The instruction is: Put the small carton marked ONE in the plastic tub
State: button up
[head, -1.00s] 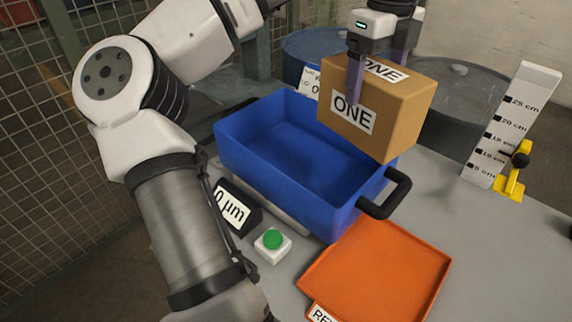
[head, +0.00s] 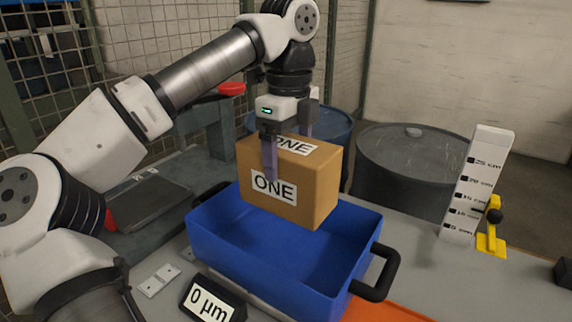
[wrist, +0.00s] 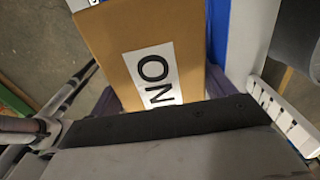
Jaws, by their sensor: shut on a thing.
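The small carton (head: 318,192) is a brown box with white ONE labels on its front and top. My gripper (head: 288,158) is shut on it, one finger over the front face and the other behind. The carton hangs upright above the blue plastic tub (head: 225,240), toward its back part. In the head view its lower part overlaps the tub's opening; I cannot tell the exact height. In the wrist view the carton (wrist: 110,45) fills the middle between the fingers, its label partly cut off by my gripper's body.
A measuring board (head: 470,190) with a yellow-based clamp (head: 491,243) stands right of the tub. A display reading 0 µm (head: 210,300) is in front. An orange tray (head: 380,312) lies at the lower right.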

notch_tip(320, 180, down, 18)
jog(key=p, duration=0.1)
jog(key=shift+p, duration=0.4)
jog(key=shift+f, duration=0.15)
jog(key=o, duration=2)
jog(key=shift+c, duration=0.2)
notch_tip(320, 180, up, 12)
jog(key=shift+r+b, duration=0.15)
jog(key=shift+b, duration=0.85)
